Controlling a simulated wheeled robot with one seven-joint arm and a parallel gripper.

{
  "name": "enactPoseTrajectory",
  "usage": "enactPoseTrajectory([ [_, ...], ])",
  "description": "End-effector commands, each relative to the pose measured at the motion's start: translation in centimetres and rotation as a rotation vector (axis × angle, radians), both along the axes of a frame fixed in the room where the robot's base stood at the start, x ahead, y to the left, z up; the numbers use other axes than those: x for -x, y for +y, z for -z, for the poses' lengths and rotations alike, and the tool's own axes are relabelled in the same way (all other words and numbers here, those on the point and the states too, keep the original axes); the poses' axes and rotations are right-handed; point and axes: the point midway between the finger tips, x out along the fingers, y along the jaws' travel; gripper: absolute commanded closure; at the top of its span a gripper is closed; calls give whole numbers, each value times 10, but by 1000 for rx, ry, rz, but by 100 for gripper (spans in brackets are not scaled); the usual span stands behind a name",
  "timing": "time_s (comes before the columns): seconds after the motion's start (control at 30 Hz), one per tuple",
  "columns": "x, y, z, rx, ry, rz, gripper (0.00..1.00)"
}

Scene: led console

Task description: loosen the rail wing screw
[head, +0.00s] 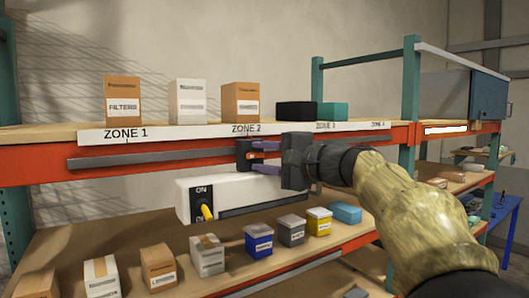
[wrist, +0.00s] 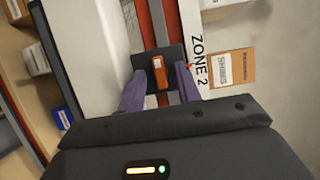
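The wing screw (head: 257,156) is a small orange piece on a black block (head: 243,153) that sits on the grey rail (head: 160,156) below the ZONE 2 label. In the wrist view the orange wing screw (wrist: 160,76) stands upright in the picture on the black block (wrist: 144,62). My gripper (head: 262,158) reaches it from the right, its purple fingers above and below it. In the wrist view my gripper (wrist: 161,82) is open, one finger on each side of the screw with gaps visible. Whether the fingertips touch the block cannot be told.
A white housing (head: 235,189) with an ON switch and yellow lever (head: 207,212) hangs just below the rail. Several boxes stand on the upper shelf (head: 60,130), and several boxes and bins on the lower one. A teal post (head: 410,105) rises at right.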

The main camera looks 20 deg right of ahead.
Motion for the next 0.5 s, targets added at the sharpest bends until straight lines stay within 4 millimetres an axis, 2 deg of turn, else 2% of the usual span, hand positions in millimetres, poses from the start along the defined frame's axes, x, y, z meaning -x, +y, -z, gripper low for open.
enactPoseTrajectory([
  [0.17,0,0,0,0,0,0,66],
  [0.33,0,0,0,0,0,0,100],
  [0.5,0,0,1,0,0,0,100],
])
